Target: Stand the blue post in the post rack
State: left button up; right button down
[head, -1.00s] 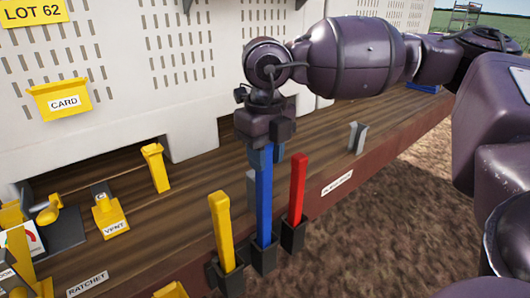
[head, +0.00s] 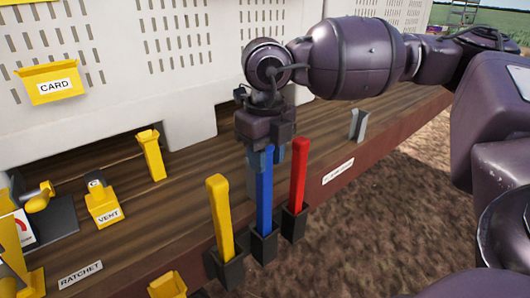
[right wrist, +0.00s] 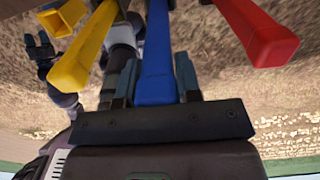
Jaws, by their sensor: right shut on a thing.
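The blue post (head: 264,202) stands upright in the middle socket of the dark post rack (head: 264,246) on the bench's front edge. My right gripper (head: 264,155) is above the rack, shut on the upper end of the blue post. In the right wrist view the blue post (right wrist: 155,70) lies between the two fingers (right wrist: 153,80). A yellow post (head: 222,215) stands in the left socket and a red post (head: 298,175) in the right socket. The post's lower end is hidden inside the socket. My left gripper is not in the head view.
The wooden bench (head: 195,195) holds a yellow upright piece (head: 151,155), a yellow VENT block (head: 103,205) and a grey bracket (head: 357,124). A yellow CARD box (head: 50,83) hangs on the pale wall behind. Bare soil lies in front of the bench.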

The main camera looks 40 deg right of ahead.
notch_tip(320, 180, down, 3)
jog(key=shift+f+b, duration=0.2)
jog(key=shift+b, duration=0.75)
jog(key=c, duration=1.2)
grip_release()
jog(key=o, duration=0.5)
jog(key=shift+c, duration=0.2)
